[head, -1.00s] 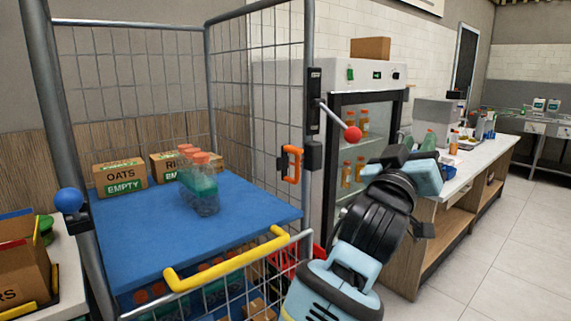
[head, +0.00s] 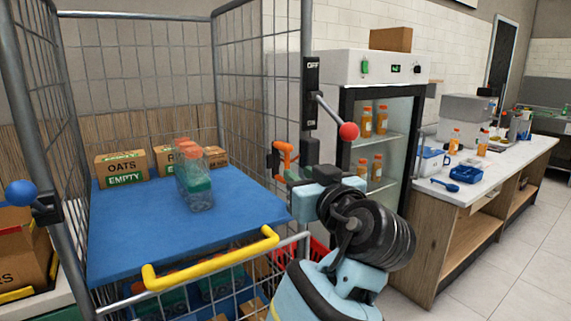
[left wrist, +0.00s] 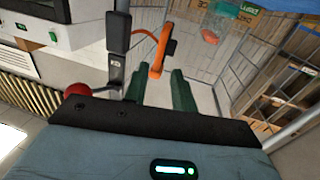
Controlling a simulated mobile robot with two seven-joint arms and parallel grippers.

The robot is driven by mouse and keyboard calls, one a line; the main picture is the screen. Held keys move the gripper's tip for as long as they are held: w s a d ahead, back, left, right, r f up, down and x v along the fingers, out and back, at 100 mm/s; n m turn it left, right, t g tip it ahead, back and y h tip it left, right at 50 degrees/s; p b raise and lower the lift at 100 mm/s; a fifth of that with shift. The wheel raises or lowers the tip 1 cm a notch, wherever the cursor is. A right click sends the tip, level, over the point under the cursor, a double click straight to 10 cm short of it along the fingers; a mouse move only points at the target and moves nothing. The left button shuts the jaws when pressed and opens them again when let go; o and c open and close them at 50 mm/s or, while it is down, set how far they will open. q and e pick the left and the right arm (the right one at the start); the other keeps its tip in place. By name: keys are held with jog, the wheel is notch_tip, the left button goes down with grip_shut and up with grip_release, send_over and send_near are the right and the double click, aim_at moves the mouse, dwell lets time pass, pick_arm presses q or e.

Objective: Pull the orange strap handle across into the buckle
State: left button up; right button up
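The orange strap handle (head: 285,154) hangs at the cart's right front post, beside a dark housing (head: 310,154). In the left wrist view, the handle (left wrist: 158,56) lies just beyond my fingertips, in line with the gap between them. My left gripper (head: 290,176) is open and empty, with its dark green fingers apart (left wrist: 158,78). It is close below the handle; whether they touch cannot be told. A dark bracket (head: 46,208) with a blue ball (head: 20,193) is on the cart's left post; I cannot tell whether it is the buckle. My right gripper is out of view.
The wire cart has a blue shelf (head: 130,235) with bottles (head: 195,185) and boxes (head: 122,169), and a yellow front handle (head: 210,258). A red-knobbed lever (head: 348,131) juts from the right post. A glass-door fridge (head: 385,60) stands behind; a counter (head: 480,185) is right.

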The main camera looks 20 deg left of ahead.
aim_at(288, 165)
pick_arm(q)
jog(key=x, duration=0.7)
jog(key=shift+w+a+p, duration=0.1)
jog(key=shift+w+p, duration=0.15)
jog(key=shift+p, duration=0.15)
grip_shut()
